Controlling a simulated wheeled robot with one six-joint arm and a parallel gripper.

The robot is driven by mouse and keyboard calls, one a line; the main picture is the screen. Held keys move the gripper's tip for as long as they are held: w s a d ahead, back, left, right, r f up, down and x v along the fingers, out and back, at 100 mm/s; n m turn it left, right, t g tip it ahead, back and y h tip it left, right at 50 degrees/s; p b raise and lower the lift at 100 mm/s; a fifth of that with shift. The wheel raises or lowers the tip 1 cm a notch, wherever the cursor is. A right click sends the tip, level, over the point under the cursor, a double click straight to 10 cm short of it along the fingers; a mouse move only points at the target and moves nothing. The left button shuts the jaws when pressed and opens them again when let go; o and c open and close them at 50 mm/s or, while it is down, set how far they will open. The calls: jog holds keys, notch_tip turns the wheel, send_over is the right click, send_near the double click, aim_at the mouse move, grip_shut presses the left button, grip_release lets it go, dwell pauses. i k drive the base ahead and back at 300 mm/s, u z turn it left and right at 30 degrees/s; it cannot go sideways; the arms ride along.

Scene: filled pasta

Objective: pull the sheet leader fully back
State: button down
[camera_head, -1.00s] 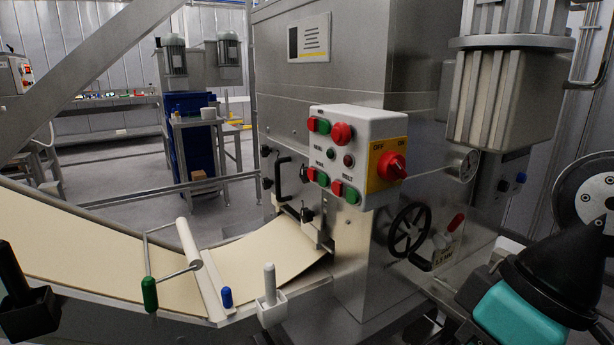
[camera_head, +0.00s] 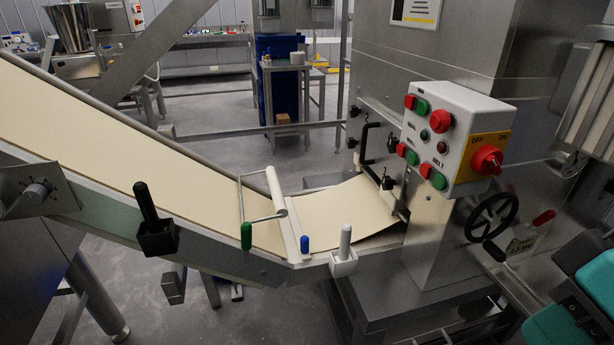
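A cream dough sheet (camera_head: 120,150) runs down the sloping conveyor from the upper left. It passes a white cross roller (camera_head: 277,192) with a wire handle and a green grip (camera_head: 246,236). Beyond the roller, the sheet's end section (camera_head: 350,207) lies on a short bed and reaches the steel machine's front at right. I cannot tell where its leading edge ends. A blue-tipped lever (camera_head: 304,244) stands beside the roller. Teal and black parts of my arm show at the lower right, but my gripper itself is not visible.
A white lever in a white holder (camera_head: 343,252) and a black one (camera_head: 154,225) stand along the near conveyor edge. A control box (camera_head: 455,135) with red and green buttons juts out above the bed. A black handwheel (camera_head: 491,216) is below it. Floor is open at lower left.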

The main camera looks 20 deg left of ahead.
aim_at(302, 240)
jog(key=u, duration=1.25)
jog(key=k, duration=1.05)
jog(key=z, duration=0.45)
jog(key=i, duration=1.35)
jog(key=u, duration=0.55)
